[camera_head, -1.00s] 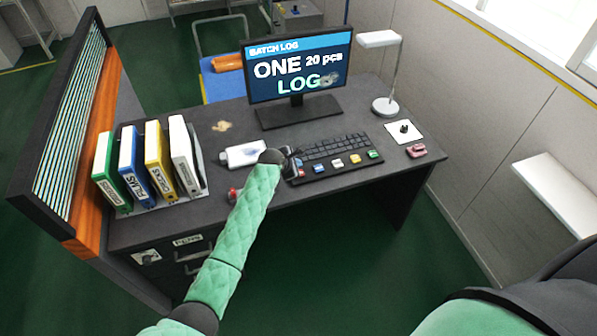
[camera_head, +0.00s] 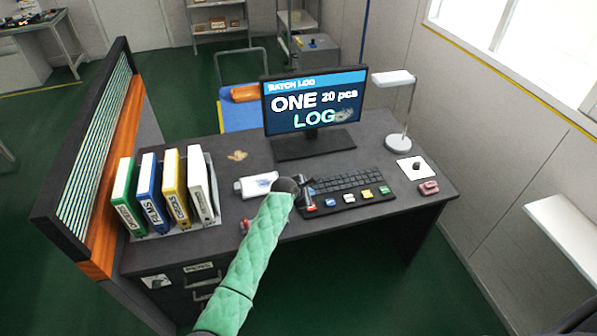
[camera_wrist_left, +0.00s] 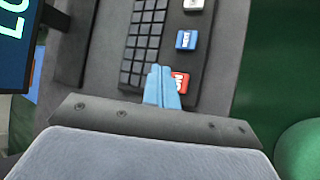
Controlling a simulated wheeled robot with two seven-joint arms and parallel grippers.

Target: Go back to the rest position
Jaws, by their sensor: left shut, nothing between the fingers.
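My left gripper (camera_head: 307,205) is at the left end of the black keyboard (camera_head: 345,182) on the desk. In the left wrist view its two blue fingers (camera_wrist_left: 163,85) are closed together with nothing between them. They appear over or beside the red key (camera_wrist_left: 180,83); I cannot tell whether they touch it. The blue key (camera_wrist_left: 186,39) lies just beyond. The monitor (camera_head: 312,105) reads "BATCH LOG, ONE 20 pcs, LOG". My right gripper is out of view.
Several binders (camera_head: 163,190) stand at the desk's left beside a partition (camera_head: 90,150). A white bottle-like item (camera_head: 256,184) lies left of my gripper. Green floor is clear in front.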

